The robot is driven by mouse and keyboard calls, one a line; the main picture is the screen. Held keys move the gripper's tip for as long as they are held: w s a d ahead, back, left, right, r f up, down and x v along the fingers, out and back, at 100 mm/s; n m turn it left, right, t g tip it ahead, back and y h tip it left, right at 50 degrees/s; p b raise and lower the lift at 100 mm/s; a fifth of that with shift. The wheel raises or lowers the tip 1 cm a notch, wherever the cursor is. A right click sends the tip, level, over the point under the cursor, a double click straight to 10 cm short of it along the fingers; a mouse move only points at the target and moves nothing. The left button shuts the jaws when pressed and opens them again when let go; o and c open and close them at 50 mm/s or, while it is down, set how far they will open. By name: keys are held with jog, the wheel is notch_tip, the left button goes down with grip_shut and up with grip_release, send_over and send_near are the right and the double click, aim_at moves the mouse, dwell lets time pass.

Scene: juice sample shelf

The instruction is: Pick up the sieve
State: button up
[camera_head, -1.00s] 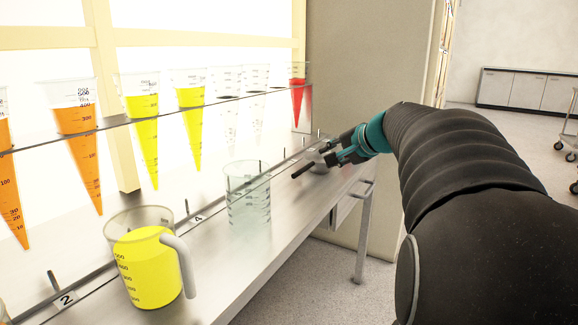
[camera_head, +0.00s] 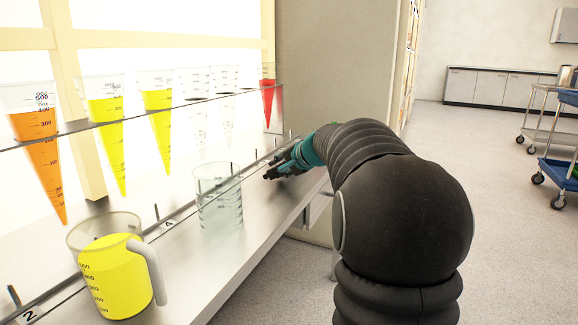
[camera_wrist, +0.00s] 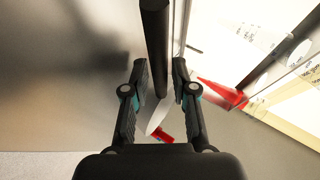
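My gripper (camera_head: 270,173) is low over the far end of the metal counter in the head view, pointing left. In the wrist view my gripper (camera_wrist: 160,68) is open, its two fingers apart. A thick black rod (camera_wrist: 155,45) lies between them, possibly the sieve's handle. I cannot make out the sieve's bowl in either current view.
A clear beaker (camera_head: 219,200) and a jug of yellow liquid (camera_head: 117,275) stand on the counter (camera_head: 195,280), nearer than my gripper. Several measuring cones, including an orange one (camera_head: 38,160) and a red one (camera_head: 268,100), hang in the shelf above. A blue cart (camera_head: 560,170) is far right.

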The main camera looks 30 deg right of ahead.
jog(key=shift+w+f, duration=0.1)
jog(key=shift+w, duration=0.05)
jog(key=shift+c, duration=0.3)
grip_shut()
